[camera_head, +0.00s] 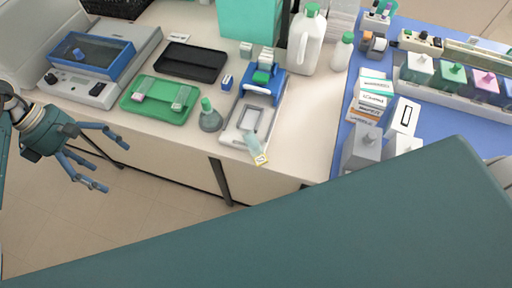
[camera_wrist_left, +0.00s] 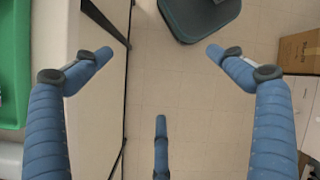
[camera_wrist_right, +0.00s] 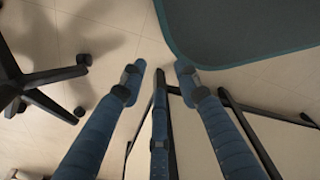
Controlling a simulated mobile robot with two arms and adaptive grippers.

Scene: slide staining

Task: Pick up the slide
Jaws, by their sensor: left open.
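A thin, pale translucent slide (camera_head: 251,143) with a yellow-edged label end (camera_head: 260,159) leans at the front edge of the bench, by the white tray (camera_head: 232,134) of a blue-topped device. Its label end sticks out past the edge. My left gripper (camera_head: 112,160) is open and empty, in front of the bench's left part, well left of the slide. In the left wrist view its spread fingers (camera_wrist_left: 158,52) have only floor between them. My right gripper (camera_wrist_right: 160,70) shows only in its wrist view, fingers close together, nothing seen held. Whether it is shut is unclear.
A green tray (camera_head: 136,107), a green-capped flask (camera_head: 209,117), a black tray (camera_head: 191,61) and a blue-framed machine (camera_head: 90,56) stand on the bench. A white jug (camera_head: 306,43) is behind. Grey-lidded containers (camera_head: 361,147) and slide boxes crowd the blue mat at right.

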